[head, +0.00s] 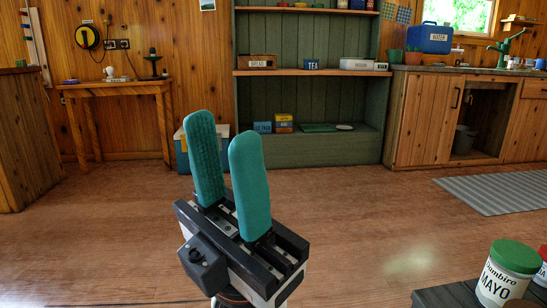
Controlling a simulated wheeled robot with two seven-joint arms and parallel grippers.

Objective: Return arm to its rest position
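My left gripper (222,130) stands in the lower middle of the head view, with its two teal fingers pointing up. The fingers are apart, with a clear gap and nothing between them. It is in free air above the wooden floor and touches nothing that I can see. My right gripper and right arm are not in view.
A mayo jar (509,272) with a green lid stands on a dark surface (447,296) at the lower right. Behind are a green shelf unit (300,155), a small wooden table (115,90) and a wooden counter (428,110). A striped rug (497,190) lies right. The middle floor is clear.

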